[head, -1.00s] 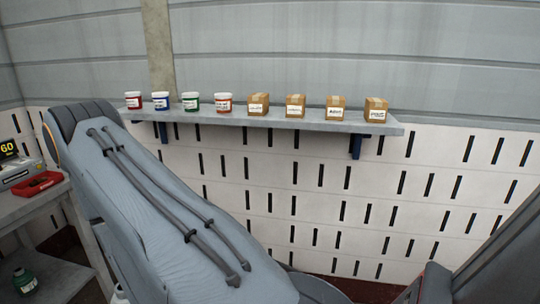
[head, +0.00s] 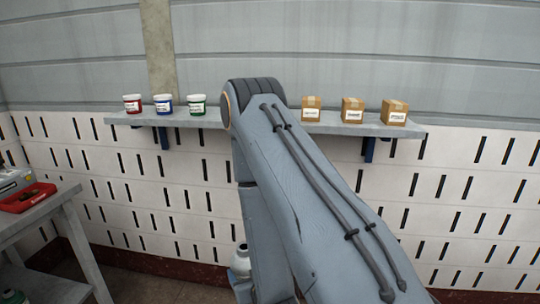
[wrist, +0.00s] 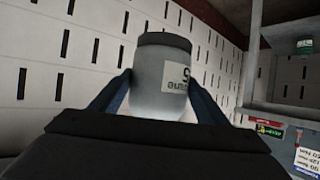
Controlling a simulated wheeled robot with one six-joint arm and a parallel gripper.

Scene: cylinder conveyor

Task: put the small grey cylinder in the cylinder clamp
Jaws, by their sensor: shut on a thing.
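A small grey cylinder (wrist: 163,72) with a dark top and a white label stands between the two blue fingers of my gripper (wrist: 158,88) in the wrist view. The fingers are shut on its sides. In the head view, a pale container (head: 240,262), which looks like the same cylinder, shows low beside my forearm. My gripper is mostly hidden there behind the arm. I see no cylinder clamp in either view.
A wall shelf (head: 415,131) holds coloured tubs (head: 164,104) and cardboard boxes (head: 352,110) behind my arm. A grey table (head: 42,203) with a red tray (head: 28,197) stands at the left. Another shelf unit (wrist: 290,92) is at the right in the wrist view.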

